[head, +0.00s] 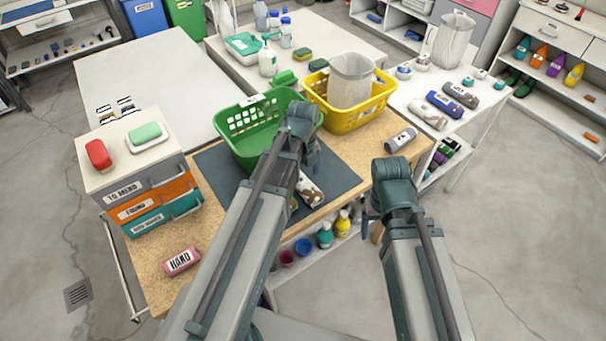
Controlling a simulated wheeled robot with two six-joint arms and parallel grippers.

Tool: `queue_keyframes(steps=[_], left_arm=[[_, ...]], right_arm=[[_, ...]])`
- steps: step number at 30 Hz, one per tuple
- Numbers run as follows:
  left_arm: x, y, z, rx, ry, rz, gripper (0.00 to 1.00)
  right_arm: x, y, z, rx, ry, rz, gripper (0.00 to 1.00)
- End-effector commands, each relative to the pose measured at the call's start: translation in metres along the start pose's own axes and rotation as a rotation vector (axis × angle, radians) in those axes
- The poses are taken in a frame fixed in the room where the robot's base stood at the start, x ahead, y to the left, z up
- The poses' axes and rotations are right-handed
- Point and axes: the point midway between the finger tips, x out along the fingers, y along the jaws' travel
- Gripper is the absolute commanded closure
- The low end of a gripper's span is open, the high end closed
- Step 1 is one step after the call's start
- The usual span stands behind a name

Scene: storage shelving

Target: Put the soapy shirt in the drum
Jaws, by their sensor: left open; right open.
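My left gripper (309,160) is over the dark mat on the wooden bench, in front of the green basket; its fingers are largely hidden by my arm. My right gripper (371,212) is at the front right edge of the bench, apart from any object that I can make out. Both are open. I cannot pick out a soapy shirt. A small white and brown item (309,190) lies on the mat beside my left arm; I cannot tell what it is. No drum is clearly recognisable. A pale translucent cylindrical vessel (352,80) stands in the yellow basket.
The green basket (243,123) and yellow basket (382,92) stand along the bench's back. A drawer unit (110,180) stands at left, with a pink block (182,261) in front. A grey can (401,139) lies at right. A white table (130,75) behind is mostly bare.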

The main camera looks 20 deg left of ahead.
Motion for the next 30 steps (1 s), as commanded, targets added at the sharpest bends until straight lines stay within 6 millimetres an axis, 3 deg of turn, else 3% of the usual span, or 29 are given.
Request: queue_keyframes(steps=[1,15,26,30], left_arm=[[-0.015,0.0,0.0,0.0,0.0,0.0,0.0],[-0.084,0.0,0.0,0.0,0.0,0.0,0.0],[-0.093,0.0,-0.001,-0.008,0.0,0.0,0.0],[-0.095,0.0,-0.015,-0.121,-0.003,0.006,0.0]], right_arm=[[-0.015,0.001,0.001,0.0,0.0,0.0,0.19],[-0.083,0.008,0.005,0.0,0.0,0.0,0.19],[-0.093,0.009,0.004,0.002,0.0,-0.001,0.19],[-0.093,0.018,-0.006,0.022,0.002,-0.008,0.19]])
